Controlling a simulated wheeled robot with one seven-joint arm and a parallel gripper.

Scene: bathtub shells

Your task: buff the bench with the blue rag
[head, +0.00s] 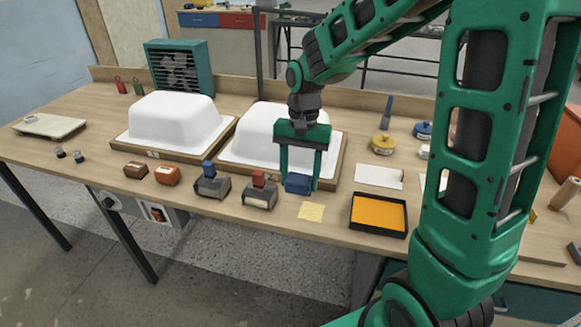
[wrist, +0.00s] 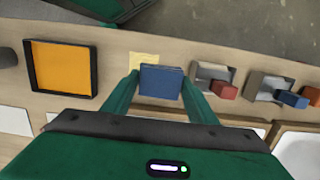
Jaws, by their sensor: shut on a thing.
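The blue rag (head: 298,183) is a small folded block between the fingers of my gripper (head: 301,184). It also shows in the wrist view (wrist: 161,81), with a green finger on each side of it. My gripper (wrist: 160,92) is shut on it. The rag is low over the wooden bench (head: 228,213), near its front edge; I cannot tell whether it touches the top. A yellow paper square (head: 311,211) lies on the bench just in front of the rag.
Two white tub shells (head: 174,122) on wooden boards stand behind the gripper and to its left. A black tray of orange material (head: 378,213) is to the right. Dispensers with blue and red tops (head: 212,183) sit to the left.

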